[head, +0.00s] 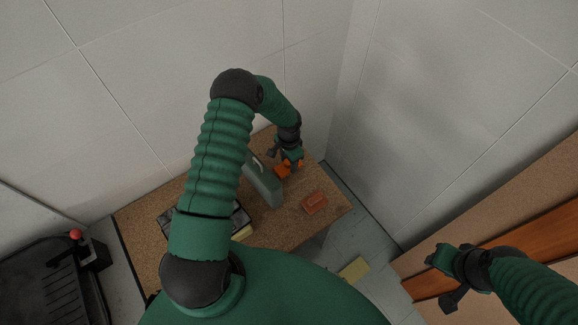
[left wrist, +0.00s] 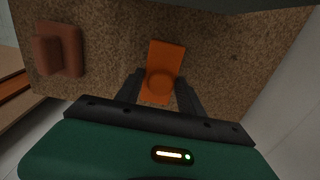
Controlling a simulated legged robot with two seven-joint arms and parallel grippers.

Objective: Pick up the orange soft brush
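The orange soft brush (head: 283,171) lies on the brown speckled tabletop (head: 281,232), near the wall corner. In the left wrist view the brush (left wrist: 166,58) is a bright orange block with a rounded part near my fingers. My left gripper (head: 287,160) is over it, and the wrist view shows its two dark fingers (left wrist: 160,95) apart, one on each side of the brush's near end. They do not look closed on it. My right gripper (head: 447,279) is at the lower right, away from the table, with its fingers apart and nothing visible between them.
A grey-green upright case (head: 262,184) stands close beside my left gripper. A red-brown block (head: 314,202) lies to the right, also in the wrist view (left wrist: 58,50). A dark tray (head: 240,218) is partly hidden behind my left arm. Walls close off the back and right.

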